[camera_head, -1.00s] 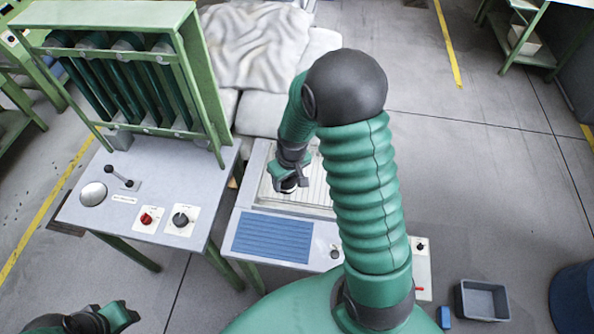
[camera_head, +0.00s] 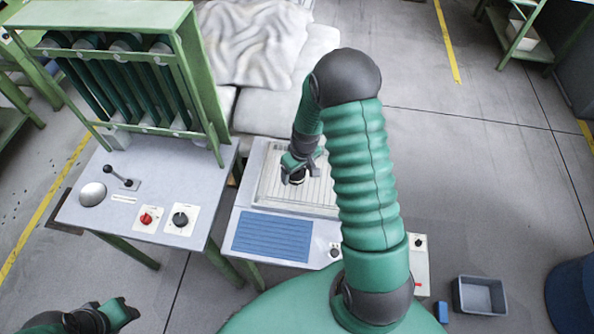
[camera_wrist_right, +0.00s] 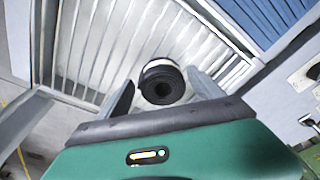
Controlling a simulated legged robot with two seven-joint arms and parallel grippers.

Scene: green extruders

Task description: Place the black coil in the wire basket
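The black coil (camera_wrist_right: 162,86), a short dark cylinder with a hole in its end and a pale band at its far edge, shows in the right wrist view. It also shows as a small dark shape in the head view (camera_head: 297,178), over a pale slatted tray (camera_head: 271,190). This slatted tray may be the wire basket; I cannot tell for sure. My right gripper (camera_wrist_right: 161,83) has its fingers apart on either side of the coil, with small gaps visible. Whether the coil touches the slats is unclear. My left gripper (camera_head: 128,312) is at the lower left, away from the coil; its opening is unclear.
A blue ribbed mat (camera_head: 272,236) lies in front of the tray. A left panel (camera_head: 140,200) carries a lever and knobs below a green rack (camera_head: 120,75). A grey bin (camera_head: 480,296) and blue block (camera_head: 442,312) are on the floor at lower right.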

